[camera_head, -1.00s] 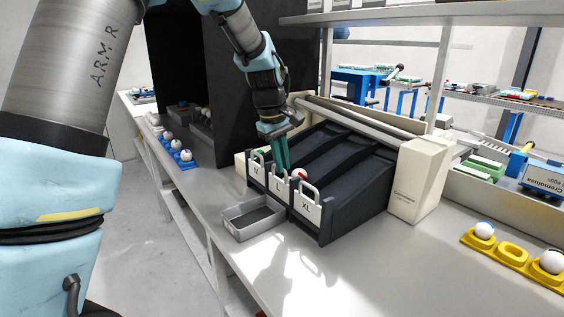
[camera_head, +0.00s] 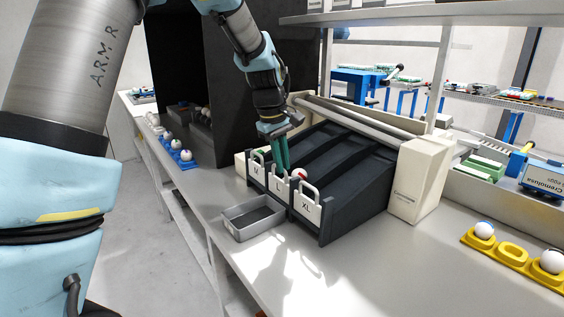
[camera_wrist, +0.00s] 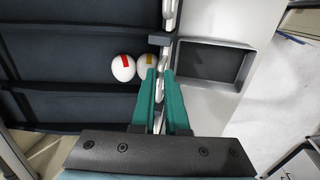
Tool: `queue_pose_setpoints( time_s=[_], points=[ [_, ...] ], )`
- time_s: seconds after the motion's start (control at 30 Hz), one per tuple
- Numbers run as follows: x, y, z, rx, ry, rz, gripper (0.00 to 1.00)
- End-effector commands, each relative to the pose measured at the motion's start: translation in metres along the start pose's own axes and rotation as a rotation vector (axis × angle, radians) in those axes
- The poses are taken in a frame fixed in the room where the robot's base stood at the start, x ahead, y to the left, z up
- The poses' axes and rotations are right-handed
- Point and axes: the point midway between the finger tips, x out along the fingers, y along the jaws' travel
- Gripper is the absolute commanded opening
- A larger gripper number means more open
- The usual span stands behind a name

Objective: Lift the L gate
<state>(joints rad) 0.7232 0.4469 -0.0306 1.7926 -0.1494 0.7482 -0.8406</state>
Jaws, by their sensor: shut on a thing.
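The white L gate (camera_head: 278,188) stands at the front of the middle lane of the dark sorting rack (camera_head: 345,193), between the M gate (camera_head: 257,172) and the XL gate (camera_head: 307,206). My gripper (camera_head: 279,167) points down at the L gate's top, its green fingers shut on it. In the wrist view the fingers (camera_wrist: 161,76) close around the thin white gate edge. Behind the gates lie a white egg with a red mark (camera_wrist: 123,68) and one with a yellow mark (camera_wrist: 147,64), partly hidden by a finger.
A grey tray (camera_head: 252,216) sits just in front of the gates, looking empty. A cream end block (camera_head: 418,180) bounds the rack on the right. A yellow egg holder (camera_head: 512,252) is at right, a blue one (camera_head: 187,164) at left.

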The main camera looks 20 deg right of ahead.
Motion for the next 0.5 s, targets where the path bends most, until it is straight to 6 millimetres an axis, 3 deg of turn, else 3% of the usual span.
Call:
queue_pose_setpoints(
  time_s=[0.33, 0.5],
  points=[
    [-0.003, 0.000, 0.000, 0.000, 0.000, -0.001, 0.00],
    [-0.023, 0.005, 0.000, 0.000, 0.000, 0.000, 0.00]
  ],
)
